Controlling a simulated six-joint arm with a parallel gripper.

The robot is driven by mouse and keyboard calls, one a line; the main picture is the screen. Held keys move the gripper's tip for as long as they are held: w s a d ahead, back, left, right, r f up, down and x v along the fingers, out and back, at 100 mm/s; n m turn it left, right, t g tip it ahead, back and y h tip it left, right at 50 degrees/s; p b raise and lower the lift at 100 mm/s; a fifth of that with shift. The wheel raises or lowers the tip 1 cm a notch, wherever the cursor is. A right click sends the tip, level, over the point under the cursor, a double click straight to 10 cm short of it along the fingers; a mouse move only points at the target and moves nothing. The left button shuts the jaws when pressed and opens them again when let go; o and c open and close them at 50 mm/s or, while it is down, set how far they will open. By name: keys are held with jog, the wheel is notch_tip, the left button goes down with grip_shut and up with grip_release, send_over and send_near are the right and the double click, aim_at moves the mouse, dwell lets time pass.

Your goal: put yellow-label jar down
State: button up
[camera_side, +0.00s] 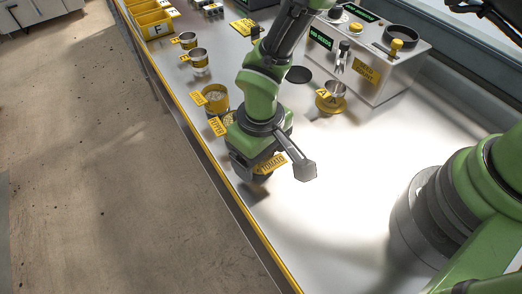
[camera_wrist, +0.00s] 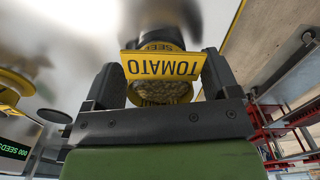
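The yellow-label jar, marked TOMATO, shows in the side view (camera_side: 271,164) under my gripper, mostly hidden by it. In the wrist view the jar (camera_wrist: 160,95) sits between the two dark fingers, its yellow label facing the camera upside down and pale seeds visible below it. My gripper (camera_wrist: 162,85) is shut on the jar. In the side view my gripper (camera_side: 262,160) is low over the bright table top, near its front yellow edge. I cannot tell whether the jar's base touches the table.
Yellow-labelled containers (camera_side: 215,98) stand just behind my gripper along the table edge. A grey seeder machine (camera_side: 375,60) and a cup on a yellow base (camera_side: 331,97) are at the back right. The table (camera_side: 350,190) right of my gripper is clear.

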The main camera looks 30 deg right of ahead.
notch_tip(320, 180, up, 12)
jog(key=shift+r, duration=0.25)
dwell(0.5)
jog(key=s+d+r+m+t+y, duration=0.1)
jog(key=s+d+r+m+t, duration=0.15)
jog(key=d+r, duration=0.5)
jog(key=s+d+r+m+t+y, duration=0.1)
jog(key=s+d+r+m+t, duration=0.15)
jog(key=d+r, duration=0.55)
jog(key=s+d+r+m+t, duration=0.1)
jog(key=s+d+t, duration=0.1)
jog(key=s, duration=0.5)
jog(key=shift+s+d+r+m, duration=0.15)
jog(key=shift+s+r+m, duration=0.15)
jog(key=shift+r, duration=0.05)
